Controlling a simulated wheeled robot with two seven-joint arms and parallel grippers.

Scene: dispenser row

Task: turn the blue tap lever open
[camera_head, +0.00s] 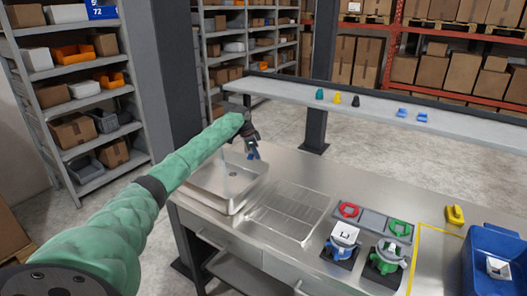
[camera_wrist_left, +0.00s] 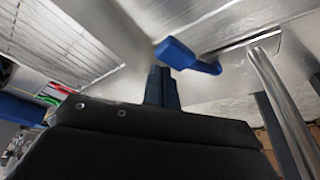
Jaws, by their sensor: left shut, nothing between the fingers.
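The blue tap lever (camera_wrist_left: 186,54) shows in the left wrist view, with its rounded end to the left and a thin stem running right to a metal plate. The curved metal tap spout (camera_wrist_left: 282,110) stands to the right of it. My left gripper (camera_wrist_left: 161,84) is shut and empty, its fingertips just below the lever's rounded end in that view; I cannot tell whether they touch. In the head view my left gripper (camera_head: 252,152) hangs over the back right of the sink (camera_head: 216,192), where the arm and gripper largely hide the tap. My right gripper is not in view.
A ribbed drainboard (camera_head: 287,213) lies right of the sink. Beyond it are a white-and-blue device (camera_head: 342,241), a green one (camera_head: 386,257), red and green rings, a yellow piece (camera_head: 454,215) and a blue bin (camera_head: 494,240). A raised shelf (camera_head: 380,107) runs behind the counter.

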